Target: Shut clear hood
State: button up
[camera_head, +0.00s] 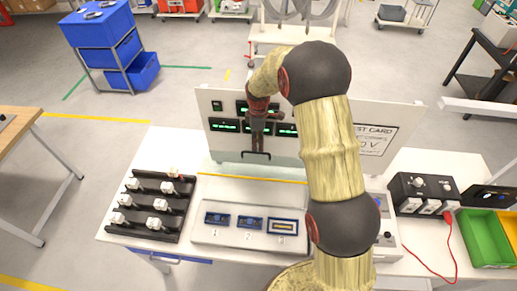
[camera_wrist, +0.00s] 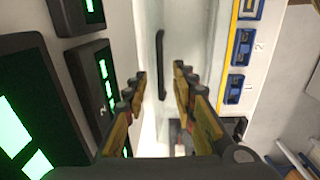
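The clear hood (camera_head: 228,160) stands raised at the back of the white test fixture (camera_head: 205,237), in front of the upright panel. Its black bar handle (camera_head: 256,155) is at the hood's lower middle in the head view. In the wrist view the handle (camera_wrist: 160,62) lies ahead, between the fingertips in the picture. My gripper (camera_head: 258,135) points down just above the handle in the head view. In the wrist view my gripper (camera_wrist: 159,76) is open with nothing between its fingers. I cannot tell whether it touches the handle. My arm covers the hood's right part.
Blue modules (camera_head: 250,223) sit in the fixture's numbered slots. A yellow strip (camera_head: 250,178) runs behind them. A black rack (camera_head: 150,205) stands left, a black switch box (camera_head: 425,190) and a green bin (camera_head: 484,238) right. The panel (camera_head: 210,105) has green displays.

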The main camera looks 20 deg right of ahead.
jog(key=shift+f+p, duration=0.35)
jog(key=shift+f, duration=2.2)
jog(key=c, duration=0.3)
jog(key=c, duration=0.4)
jog(key=shift+w, duration=0.1)
grip_shut()
